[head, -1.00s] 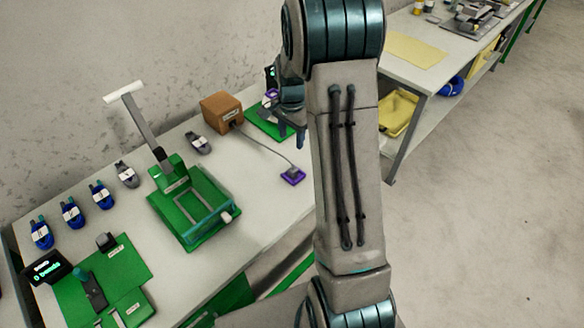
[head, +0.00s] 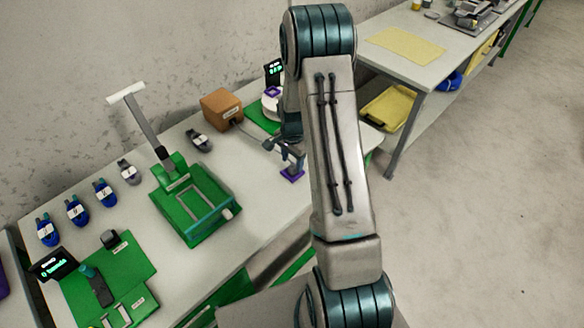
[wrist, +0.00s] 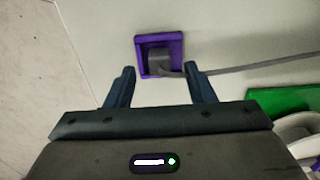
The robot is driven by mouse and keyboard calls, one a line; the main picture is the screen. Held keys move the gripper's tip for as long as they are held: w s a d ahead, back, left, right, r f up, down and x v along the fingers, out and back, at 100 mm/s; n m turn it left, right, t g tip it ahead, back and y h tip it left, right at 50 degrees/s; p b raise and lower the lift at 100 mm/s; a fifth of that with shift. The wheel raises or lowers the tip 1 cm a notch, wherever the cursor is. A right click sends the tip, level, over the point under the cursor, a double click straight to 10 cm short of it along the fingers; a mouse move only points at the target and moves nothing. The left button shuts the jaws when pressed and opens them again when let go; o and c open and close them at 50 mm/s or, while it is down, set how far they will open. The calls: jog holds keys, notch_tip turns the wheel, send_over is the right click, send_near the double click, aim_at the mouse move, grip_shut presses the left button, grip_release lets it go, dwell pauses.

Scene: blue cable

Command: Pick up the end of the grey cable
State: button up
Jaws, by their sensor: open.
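The grey cable (wrist: 250,65) runs in from the right in the wrist view. Its grey end plug (wrist: 158,63) sits on a purple square holder (wrist: 176,44) on the table. In the head view the cable (head: 250,133) leaves a brown box (head: 221,106), and the purple holder (head: 291,175) shows partly behind my gripper (head: 285,158). In the wrist view my gripper (wrist: 159,76) is open and empty, its fingertips at the near edge of the holder, one on each side of the plug. The head view hides the plug.
A green press with a long lever (head: 192,200) stands left of my gripper. Several blue and grey connectors (head: 104,193) lie along the wall side. A green mat (wrist: 265,100) lies right in the wrist view. The table's front edge is close to the holder.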

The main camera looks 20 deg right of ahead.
jog(key=shift+f, duration=1.3)
jog(key=c, duration=1.1)
jog(key=shift+o, duration=0.2)
jog(key=shift+r, duration=0.1)
